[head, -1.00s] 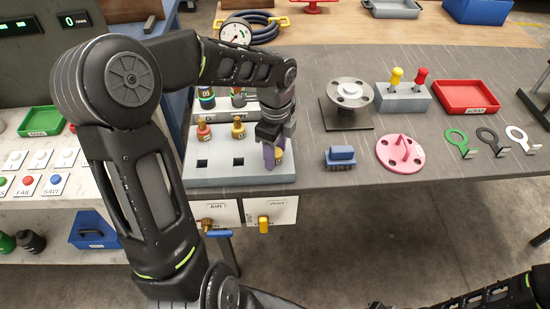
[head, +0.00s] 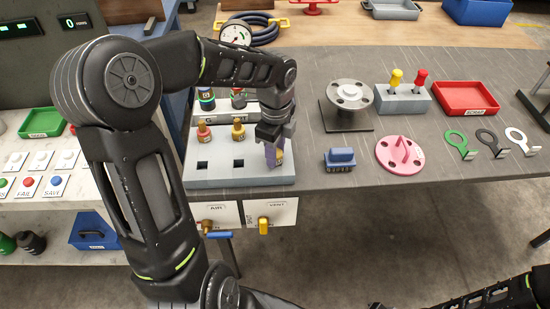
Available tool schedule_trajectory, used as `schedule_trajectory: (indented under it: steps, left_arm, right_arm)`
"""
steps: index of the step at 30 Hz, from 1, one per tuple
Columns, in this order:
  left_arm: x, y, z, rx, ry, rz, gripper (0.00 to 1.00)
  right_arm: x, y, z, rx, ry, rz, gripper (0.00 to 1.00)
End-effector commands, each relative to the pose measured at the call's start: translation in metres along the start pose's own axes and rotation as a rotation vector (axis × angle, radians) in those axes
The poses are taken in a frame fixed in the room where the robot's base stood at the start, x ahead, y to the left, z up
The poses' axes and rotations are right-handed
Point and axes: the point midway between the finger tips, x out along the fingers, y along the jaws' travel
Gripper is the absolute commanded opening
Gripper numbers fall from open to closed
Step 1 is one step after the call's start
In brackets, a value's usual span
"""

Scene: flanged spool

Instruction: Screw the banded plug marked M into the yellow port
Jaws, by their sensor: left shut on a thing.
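My left gripper (head: 274,153) points down over the right end of the grey block (head: 220,178). A red-topped fitting (head: 203,132) and a yellow-gold fitting (head: 238,130) stand upright on the block, left of the gripper. Banded plugs stand behind them: one at left (head: 207,99), one at right (head: 238,98). The block's right end is partly hidden by my gripper. My right gripper is out of view.
Right of the block are a blue ribbed part (head: 340,158), a pink flanged disc (head: 400,154), a metal flanged spool (head: 349,96) and a red tray (head: 466,97). A pressure gauge (head: 235,34) stands behind my arm. Valves hang below the block's front edge.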

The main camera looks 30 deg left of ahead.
Motion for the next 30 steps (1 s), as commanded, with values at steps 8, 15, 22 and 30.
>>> schedule_trajectory:
  steps: [8,15,22,30]
  left_arm:
    - [-0.028,0.0,0.0,0.0,0.0,-0.002,0.0]
    - [-0.046,0.0,0.0,0.0,-0.001,-0.001,0.0]
    - [-0.047,0.0,0.0,0.0,0.0,0.0,0.0]
    - [-0.046,0.0,0.0,0.0,0.0,-0.001,0.0]
  right_arm:
    - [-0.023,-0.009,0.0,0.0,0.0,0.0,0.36]
    - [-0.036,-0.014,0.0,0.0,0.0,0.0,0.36]
    - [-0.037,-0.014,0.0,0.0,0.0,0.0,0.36]
    - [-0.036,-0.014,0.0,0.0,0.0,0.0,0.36]
